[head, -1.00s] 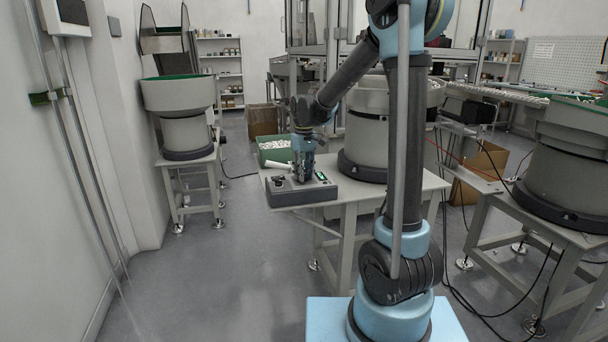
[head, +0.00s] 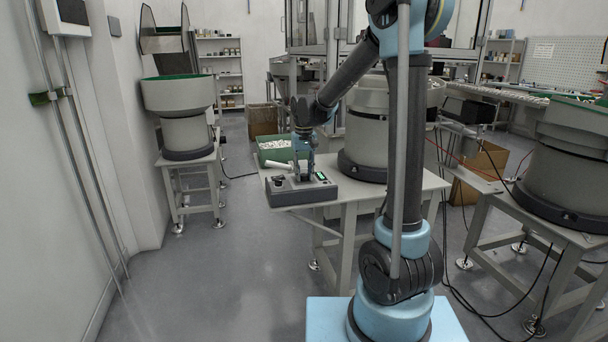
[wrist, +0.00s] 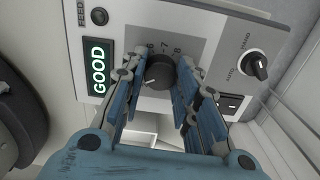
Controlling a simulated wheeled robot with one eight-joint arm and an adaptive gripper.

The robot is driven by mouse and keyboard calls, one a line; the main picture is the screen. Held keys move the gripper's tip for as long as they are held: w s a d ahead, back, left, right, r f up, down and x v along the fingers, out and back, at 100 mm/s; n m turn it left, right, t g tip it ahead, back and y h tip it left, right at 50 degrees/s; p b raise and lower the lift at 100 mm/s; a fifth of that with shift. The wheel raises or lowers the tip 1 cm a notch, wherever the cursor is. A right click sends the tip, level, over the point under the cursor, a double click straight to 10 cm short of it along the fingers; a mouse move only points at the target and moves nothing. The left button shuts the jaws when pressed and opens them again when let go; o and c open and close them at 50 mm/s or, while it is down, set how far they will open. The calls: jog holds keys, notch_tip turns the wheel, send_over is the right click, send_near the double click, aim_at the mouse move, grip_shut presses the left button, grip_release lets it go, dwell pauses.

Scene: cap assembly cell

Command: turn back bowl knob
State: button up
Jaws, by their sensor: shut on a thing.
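The bowl knob is a dark round dial (wrist: 159,72) on the control box's grey face, with the numbers 6, 7 and 8 around it, in the wrist view. My gripper (wrist: 160,85) has its blue fingers on both sides of the knob and is shut on it. A lit display beside it (wrist: 97,67) reads GOOD. In the head view my gripper (head: 303,170) reaches down onto the control box (head: 300,190) at the table's front left corner. The knob itself is hidden there.
A second knob marked HAND and AUTO (wrist: 257,65) and a black rocker switch (wrist: 231,104) sit to the right on the panel. A bowl feeder (head: 366,140) stands behind the box on the table (head: 365,193). A green bin of white parts (head: 275,153) is behind.

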aim_at(304, 174)
jog(key=shift+w, duration=0.1)
jog(key=o, duration=1.1)
jog(key=shift+c, duration=0.2)
jog(key=shift+r, duration=0.1)
notch_tip(304, 174, up, 12)
